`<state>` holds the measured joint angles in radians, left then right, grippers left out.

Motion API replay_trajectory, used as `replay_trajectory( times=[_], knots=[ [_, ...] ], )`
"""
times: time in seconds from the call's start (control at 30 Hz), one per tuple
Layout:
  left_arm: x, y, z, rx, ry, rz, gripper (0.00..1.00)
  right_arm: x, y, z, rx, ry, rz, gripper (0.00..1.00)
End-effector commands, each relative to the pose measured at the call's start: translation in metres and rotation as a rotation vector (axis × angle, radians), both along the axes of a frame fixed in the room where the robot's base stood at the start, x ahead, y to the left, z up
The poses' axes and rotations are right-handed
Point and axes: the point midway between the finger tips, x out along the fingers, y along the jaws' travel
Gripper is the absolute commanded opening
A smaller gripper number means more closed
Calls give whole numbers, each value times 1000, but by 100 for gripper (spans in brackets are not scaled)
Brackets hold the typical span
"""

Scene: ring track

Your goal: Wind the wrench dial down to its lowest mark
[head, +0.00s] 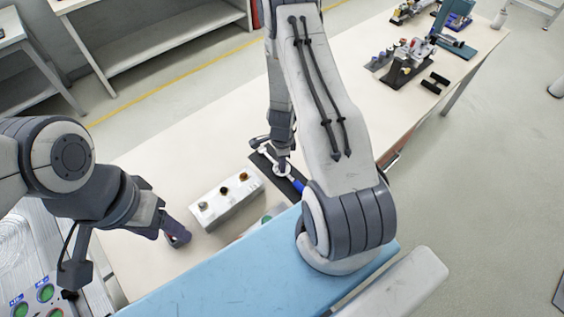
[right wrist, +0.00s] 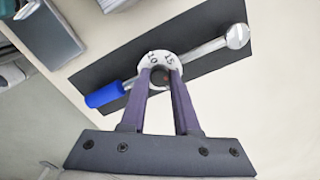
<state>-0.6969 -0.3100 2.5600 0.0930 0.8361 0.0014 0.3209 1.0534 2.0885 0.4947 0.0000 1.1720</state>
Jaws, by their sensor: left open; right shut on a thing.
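The wrench (right wrist: 205,50) lies on a black mat (right wrist: 232,68), with a silver shaft, a round end and a blue handle (right wrist: 105,95). A white dial (right wrist: 158,56) with black numerals sits around the middle of its shaft. My right gripper (right wrist: 160,76) is shut on the dial's dark centre knob, and its fingers hide part of the dial face. Which mark the dial points to cannot be read. In the head view the wrench's blue handle (head: 299,186) shows beside my right gripper (head: 282,162). My left gripper (head: 178,238) is open and empty over the table at the left.
A white box with several knobs (head: 228,202) stands on the table between my two grippers. A blue surface (head: 200,285) runs along the near edge. Fixtures and small parts (head: 408,58) stand at the far right.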

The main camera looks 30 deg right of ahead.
Motion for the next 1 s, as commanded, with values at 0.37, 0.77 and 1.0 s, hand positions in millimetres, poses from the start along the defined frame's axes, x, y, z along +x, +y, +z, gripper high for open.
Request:
replay_trajectory(
  times=[0.37,0.77,1.0],
  knots=[
    [0,0,0,0,0,0,58,0,-1,0,-1,0,356,0],
    [0,0,0,0,0,0,58,0,-1,0,-1,-1,736,0],
    [0,0,0,0,0,0,58,1,0,0,-1,-1,964,0]
  ],
)
